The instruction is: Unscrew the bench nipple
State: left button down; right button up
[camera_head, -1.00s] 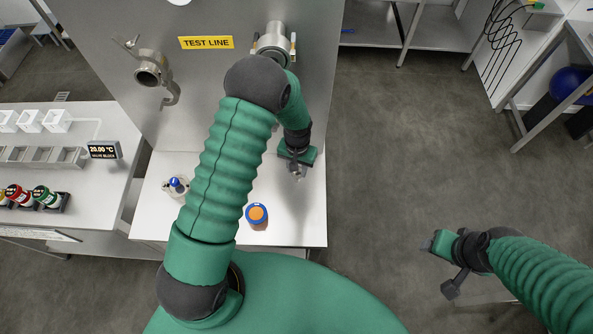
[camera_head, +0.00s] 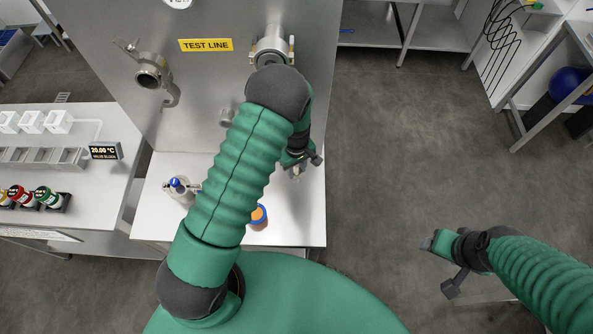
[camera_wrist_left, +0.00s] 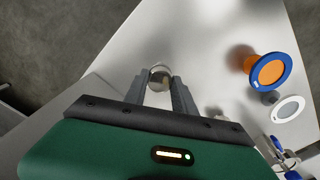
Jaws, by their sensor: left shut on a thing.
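My left gripper (camera_head: 297,172) is low over the right part of the white bench (camera_head: 305,222). In the left wrist view its two grey fingers (camera_wrist_left: 163,92) are closed on a small round metal piece, which I take to be the bench nipple (camera_wrist_left: 160,70). In the head view the nipple cannot be made out clearly beside the dark wrist and fingers. My right gripper (camera_head: 430,244) is over the floor at the right, away from the bench; its finger gap is too small to judge.
An orange, blue-rimmed part (camera_head: 260,215) stands on the bench, partly behind my left arm; it also shows in the wrist view (camera_wrist_left: 268,70). A blue-topped item (camera_head: 177,183) stands further left. A steel panel with a TEST LINE sign (camera_head: 206,44) and metal fittings rises behind.

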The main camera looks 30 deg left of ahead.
pick_arm(q)
jog(key=n, duration=0.2)
jog(key=n+p, duration=0.1)
jog(key=shift+s+d+n, duration=0.1)
jog(key=shift+s+n, duration=0.15)
jog(key=shift+n, duration=0.65)
jog(key=shift+f, duration=0.15)
jog(key=shift+r+n+p, duration=0.2)
jog(key=shift+n+p, duration=0.25)
jog(key=shift+n, duration=0.45)
jog(key=shift+n+p, duration=0.4)
jog(key=shift+n, duration=0.7)
jog(key=shift+f+n, duration=0.1)
jog(key=shift+n, duration=0.5)
jog(key=shift+f, duration=0.1)
jog(key=shift+n+p, duration=0.3)
jog(key=shift+n, duration=0.3)
jog(key=shift+r+n+p, duration=0.25)
jog(key=shift+n+p, duration=0.15)
jog(key=shift+n, duration=0.7)
jog(key=shift+f+n, duration=0.1)
jog(key=shift+n, duration=0.7)
jog(key=shift+f, duration=0.1)
jog(key=c, duration=1.3)
grip_release()
jog(key=shift+w, duration=0.1)
